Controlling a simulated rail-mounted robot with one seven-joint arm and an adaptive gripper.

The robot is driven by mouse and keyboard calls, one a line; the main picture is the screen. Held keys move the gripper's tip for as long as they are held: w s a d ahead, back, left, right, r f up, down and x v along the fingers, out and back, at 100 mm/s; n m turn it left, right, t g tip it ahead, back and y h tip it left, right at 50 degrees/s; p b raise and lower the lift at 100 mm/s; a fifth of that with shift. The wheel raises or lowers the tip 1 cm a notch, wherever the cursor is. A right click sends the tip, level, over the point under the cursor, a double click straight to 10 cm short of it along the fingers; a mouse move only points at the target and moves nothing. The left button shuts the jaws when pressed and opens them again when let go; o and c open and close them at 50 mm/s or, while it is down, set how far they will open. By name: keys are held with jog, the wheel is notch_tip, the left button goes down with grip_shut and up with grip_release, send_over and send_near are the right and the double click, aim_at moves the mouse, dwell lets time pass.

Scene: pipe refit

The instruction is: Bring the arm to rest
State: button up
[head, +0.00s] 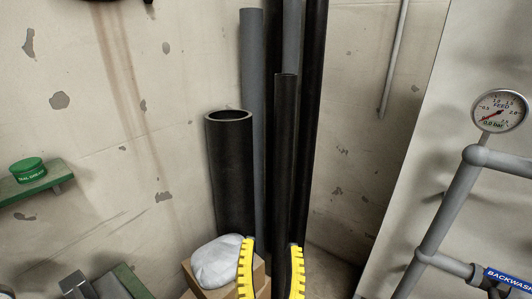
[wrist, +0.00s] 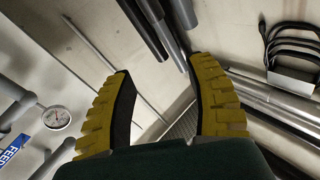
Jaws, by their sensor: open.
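My gripper (head: 271,268) shows at the bottom of the head view as two yellow ribbed fingers, apart, with nothing between them. In the head view the fingers stand in front of the dark pipes and a cardboard box. In the wrist view my gripper (wrist: 160,100) is also open and empty, its dark inner pads facing each other. The rest of my arm is out of the head view.
Several dark and grey pipes (head: 230,170) lean in the corner. A white bag (head: 216,262) lies on the box (head: 258,272). A green shelf (head: 32,186) holds a green tin (head: 27,170). A gauge (head: 499,110) and grey pipework (head: 447,209) stand at right.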

jog(key=s+d+r+t+h, duration=0.25)
jog(key=s+d+r, duration=0.35)
jog(key=d+r, duration=0.45)
jog(key=s+a+r+n+y+p, duration=0.1)
jog(key=r+p, duration=1.2)
jog(key=r, duration=0.1)
jog(key=a+r+n+p, duration=0.1)
jog(key=a+r+p, duration=0.1)
jog(key=r+p, duration=1.1)
jog(key=shift+s+r+y+p, duration=0.35)
jog(key=shift+r+p, duration=0.05)
jog(key=shift+p, duration=0.25)
